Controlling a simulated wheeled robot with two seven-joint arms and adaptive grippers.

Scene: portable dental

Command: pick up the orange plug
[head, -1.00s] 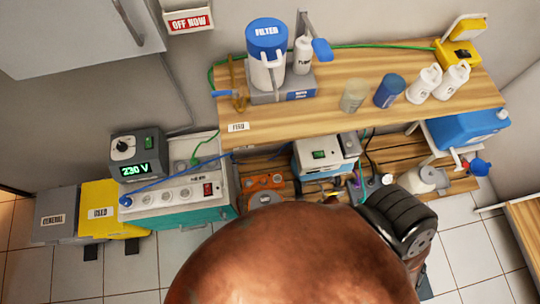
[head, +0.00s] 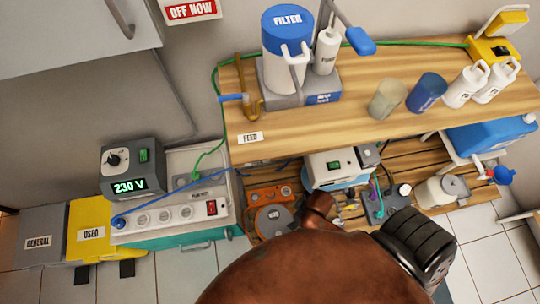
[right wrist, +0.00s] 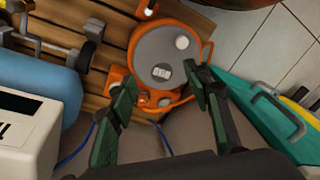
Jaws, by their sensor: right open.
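I cannot pick out the orange plug for certain. An orange unit with a round grey lid (head: 274,219) sits on the lower slatted shelf in the head view. It also shows in the right wrist view (right wrist: 168,54), with small knobs and orange parts along its near edge; whether one is the plug I cannot tell. My right gripper (right wrist: 163,80) is open and empty, its dark green fingers apart on either side of the unit's near edge. In the head view my own arm hides this gripper and part of the shelf. My left gripper is in neither view.
A white and teal unit (head: 190,206) with sockets and a blue cord stands left of the shelf, beside a 230 V box (head: 131,168). A white device (head: 328,165) stands right of the orange unit. The upper wooden shelf (head: 300,125) overhangs them.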

